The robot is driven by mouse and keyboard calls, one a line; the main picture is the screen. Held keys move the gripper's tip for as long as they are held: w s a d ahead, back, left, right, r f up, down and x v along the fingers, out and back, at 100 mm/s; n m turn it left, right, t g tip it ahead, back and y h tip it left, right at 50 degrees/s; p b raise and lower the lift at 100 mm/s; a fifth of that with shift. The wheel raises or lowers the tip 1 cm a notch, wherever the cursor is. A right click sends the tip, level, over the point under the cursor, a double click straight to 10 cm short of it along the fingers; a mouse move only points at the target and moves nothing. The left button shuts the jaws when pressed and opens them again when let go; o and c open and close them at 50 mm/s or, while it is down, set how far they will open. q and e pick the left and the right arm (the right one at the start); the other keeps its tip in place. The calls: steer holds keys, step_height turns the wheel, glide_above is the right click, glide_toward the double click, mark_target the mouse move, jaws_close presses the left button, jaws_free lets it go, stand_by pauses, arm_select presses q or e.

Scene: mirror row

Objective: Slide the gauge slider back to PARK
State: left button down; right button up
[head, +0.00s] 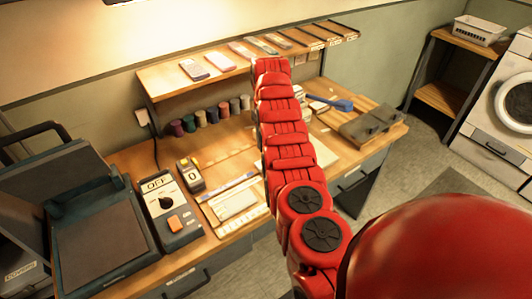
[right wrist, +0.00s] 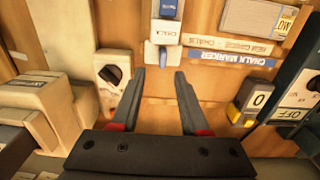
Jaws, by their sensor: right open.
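I cannot single out the gauge slider for certain, and no PARK mark is readable. In the right wrist view, a pale block with a black knob (right wrist: 110,75) lies just left of the fingers. A blue and white piece (right wrist: 164,35) with small lettering lies beyond the fingertips. My right gripper (right wrist: 160,75) is open, with nothing visible between its dark fingers, over the wooden surface. In the head view, my red arm reaches across the bench and hides part of it; the gripper itself is hidden there. My left gripper is not in view.
A dark box with an OFF dial (head: 163,207) and a yellow-black counter showing 0 (head: 189,176) stand on the bench (head: 125,160). A dark press (head: 95,235) is at left. Several spools (head: 212,115) stand below the shelf (head: 170,78). A blue-handled tool (head: 340,104) lies at right.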

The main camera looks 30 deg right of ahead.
step_height(320, 180, up, 10)
steer(key=shift+r+p, duration=0.25)
steer(key=shift+p, duration=0.1)
stand_by(0.5)
